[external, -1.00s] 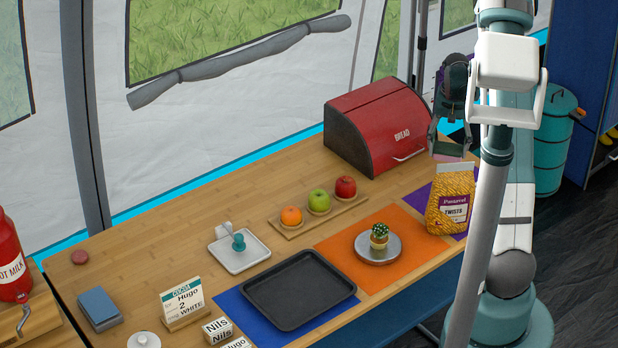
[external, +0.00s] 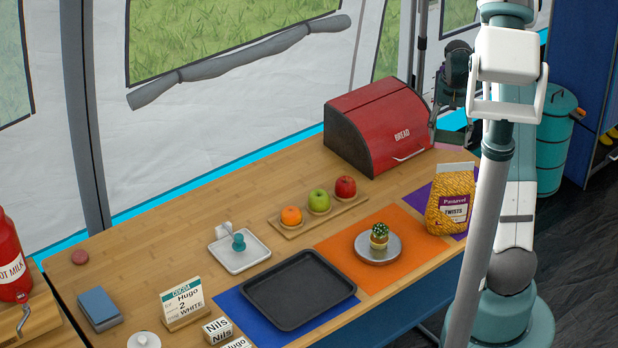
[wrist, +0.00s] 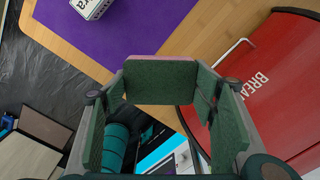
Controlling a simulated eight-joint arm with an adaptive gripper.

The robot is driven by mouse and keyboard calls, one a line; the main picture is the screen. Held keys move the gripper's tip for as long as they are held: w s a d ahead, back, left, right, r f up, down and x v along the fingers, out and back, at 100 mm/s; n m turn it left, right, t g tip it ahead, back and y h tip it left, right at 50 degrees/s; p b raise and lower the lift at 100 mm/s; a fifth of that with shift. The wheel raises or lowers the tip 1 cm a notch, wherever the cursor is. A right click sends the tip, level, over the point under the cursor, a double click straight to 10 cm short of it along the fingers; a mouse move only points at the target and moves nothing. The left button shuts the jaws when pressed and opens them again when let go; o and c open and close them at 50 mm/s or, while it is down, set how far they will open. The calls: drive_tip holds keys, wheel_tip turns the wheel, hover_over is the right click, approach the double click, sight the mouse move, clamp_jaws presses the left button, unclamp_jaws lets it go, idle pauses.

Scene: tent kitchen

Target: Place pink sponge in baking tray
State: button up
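The pink sponge (wrist: 160,80) sits between the fingertips of my gripper (wrist: 161,88) in the wrist view. Its dark green face is toward the camera and a thin pink edge shows along its top. My gripper (external: 453,125) is shut on it, with the fingers spread by its length. In the external view the gripper is raised near the right end of the red bread box, and a bit of pink shows between the fingers. The baking tray (external: 299,290) is dark, empty and flat on a blue mat at the front of the table.
The red bread box (external: 378,127) and the yellow pretzel bag (external: 451,200) stand near my gripper. A plate with a cactus (external: 379,243) is on the orange mat, right of the tray. Fruit on a board (external: 318,211) and a small white dish (external: 239,250) lie behind the tray.

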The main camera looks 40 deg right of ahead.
drive_tip(key=shift+a, duration=0.1)
idle(0.3)
drive_tip(key=w+a+n, duration=0.2)
drive_tip(key=a+n, duration=0.2)
drive_tip(key=a, duration=1.5)
drive_tip(key=w+a+n, duration=0.2)
drive_tip(key=a+n, duration=0.1)
drive_tip(key=a, duration=1.6)
drive_tip(key=n, duration=0.8)
hover_over(298, 296)
drive_tip(key=shift+r+b, duration=0.4)
drive_tip(key=shift+b, duration=0.05)
drive_tip(key=shift+f, duration=0.15)
drive_tip(key=shift+f+b, duration=0.85)
drive_tip(key=shift+f, duration=1.95)
drive_tip(key=shift+f+b, duration=0.6)
drive_tip(key=shift+f, duration=1.5)
